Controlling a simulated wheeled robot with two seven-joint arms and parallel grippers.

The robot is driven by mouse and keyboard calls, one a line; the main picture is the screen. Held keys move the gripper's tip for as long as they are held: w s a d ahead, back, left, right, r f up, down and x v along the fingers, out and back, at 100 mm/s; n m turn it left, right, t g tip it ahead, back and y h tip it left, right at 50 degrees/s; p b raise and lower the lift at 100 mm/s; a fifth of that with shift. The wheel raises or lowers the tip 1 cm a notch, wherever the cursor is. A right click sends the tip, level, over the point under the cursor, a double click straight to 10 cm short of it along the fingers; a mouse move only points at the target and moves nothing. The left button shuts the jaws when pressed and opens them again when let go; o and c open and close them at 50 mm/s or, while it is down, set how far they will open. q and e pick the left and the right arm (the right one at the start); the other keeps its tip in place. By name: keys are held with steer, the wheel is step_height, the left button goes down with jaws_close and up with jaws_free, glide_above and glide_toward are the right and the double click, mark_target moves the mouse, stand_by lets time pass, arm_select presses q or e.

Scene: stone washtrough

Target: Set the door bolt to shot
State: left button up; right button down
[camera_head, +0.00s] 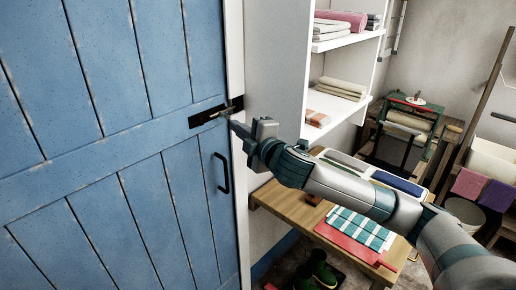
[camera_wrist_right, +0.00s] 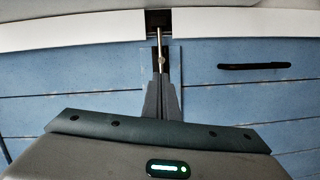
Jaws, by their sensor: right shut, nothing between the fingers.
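The door bolt (camera_head: 208,115) is a dark plate with a slim metal rod, mounted near the free edge of the blue plank door (camera_head: 100,150). A black keeper (camera_head: 237,103) sits on the white frame beside it. In the right wrist view the rod (camera_wrist_right: 159,44) runs from the door plate up to the black keeper (camera_wrist_right: 158,19); how far it enters is unclear. My right gripper (camera_head: 236,125) is shut and empty, its tips at the bolt, close to the small knob (camera_wrist_right: 161,61). Whether they touch it is hard to tell. My left gripper is out of view.
A black pull handle (camera_head: 223,173) is on the door below the bolt. White shelves (camera_head: 340,42) with folded cloths stand right of the frame. A wooden bench (camera_head: 285,206) with cloths lies below my right arm. A mangle (camera_head: 408,120) stands at the back right.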

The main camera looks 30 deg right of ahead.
steer(key=s+b, duration=0.3)
steer(key=s, duration=0.7)
steer(key=shift+s+d+r, duration=0.25)
steer(key=shift+s+d, duration=0.05)
steer(key=shift+s, duration=0.05)
steer(key=shift+f, duration=0.1)
